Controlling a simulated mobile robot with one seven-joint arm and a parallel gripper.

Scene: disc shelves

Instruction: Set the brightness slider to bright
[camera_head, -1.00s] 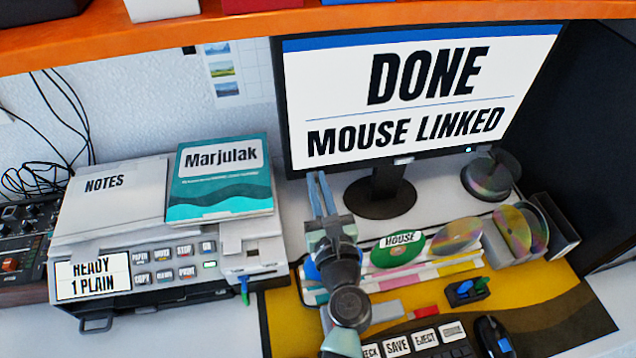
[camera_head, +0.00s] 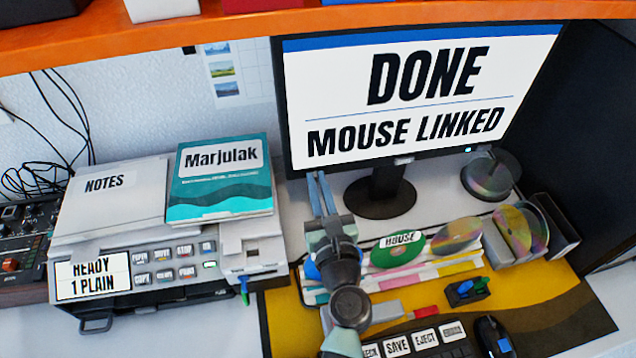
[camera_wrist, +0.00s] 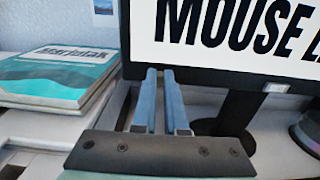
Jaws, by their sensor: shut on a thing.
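The monitor (camera_head: 330,167) stands at the back; its screen reads DONE, MOUSE LINKED. The wrist view shows its lower left bezel (camera_wrist: 190,77) close ahead. My gripper (camera_head: 316,176) reaches up to the lower left part of that bezel. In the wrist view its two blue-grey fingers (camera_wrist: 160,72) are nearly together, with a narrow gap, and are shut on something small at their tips. The brightness slider is not clearly visible; the fingertips seem to cover it, so I cannot read its setting.
A printer (camera_head: 180,262) with a teal Marjulak book (camera_head: 222,195) on it stands left of my arm. The monitor stand (camera_head: 381,196) is just right of the fingers. Discs in a rack, a keyboard (camera_head: 425,338) and a mouse (camera_head: 494,338) lie at right.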

